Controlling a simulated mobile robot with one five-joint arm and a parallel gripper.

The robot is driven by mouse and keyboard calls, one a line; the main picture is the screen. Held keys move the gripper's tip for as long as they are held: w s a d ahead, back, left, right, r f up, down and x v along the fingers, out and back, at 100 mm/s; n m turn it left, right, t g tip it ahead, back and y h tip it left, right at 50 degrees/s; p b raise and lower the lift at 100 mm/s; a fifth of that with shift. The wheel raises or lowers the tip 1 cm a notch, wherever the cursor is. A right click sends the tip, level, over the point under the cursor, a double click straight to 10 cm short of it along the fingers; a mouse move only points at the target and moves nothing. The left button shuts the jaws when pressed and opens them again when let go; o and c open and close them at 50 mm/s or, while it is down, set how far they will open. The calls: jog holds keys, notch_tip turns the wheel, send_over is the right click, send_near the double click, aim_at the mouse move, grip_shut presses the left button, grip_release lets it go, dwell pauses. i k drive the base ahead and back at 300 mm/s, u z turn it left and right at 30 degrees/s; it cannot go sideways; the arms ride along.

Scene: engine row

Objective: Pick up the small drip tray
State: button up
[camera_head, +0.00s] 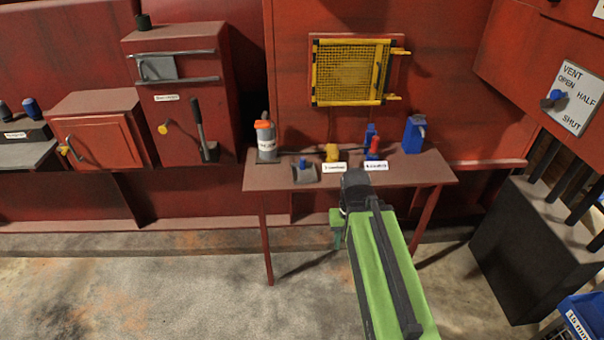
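A small flat grey piece with a blue knob (304,173) lies on the front left of the red table (405,175). It looks like the small drip tray, but it is too small to be sure. My arm reaches in from the bottom right, and its dark end stands at the table's front edge, to the right of the grey piece and apart from it. My gripper (338,228) seems to be the green part low beside the arm, below the tabletop. Its fingers are not clear, and I see nothing held.
On the table stand a grey can with an orange top (265,140), a yellow item (332,153), a red bottle (374,147), a blue jug (414,134) and two white labels. A dark block (530,250) stands at the right. The floor at left is clear.

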aim_at(303, 172)
jog(key=u, duration=0.75)
jog(key=k, duration=0.15)
jog(key=u, duration=3.35)
jog(key=k, duration=1.55)
jog(key=z, duration=1.9)
jog(key=i, duration=0.65)
jog(key=u, duration=0.25)
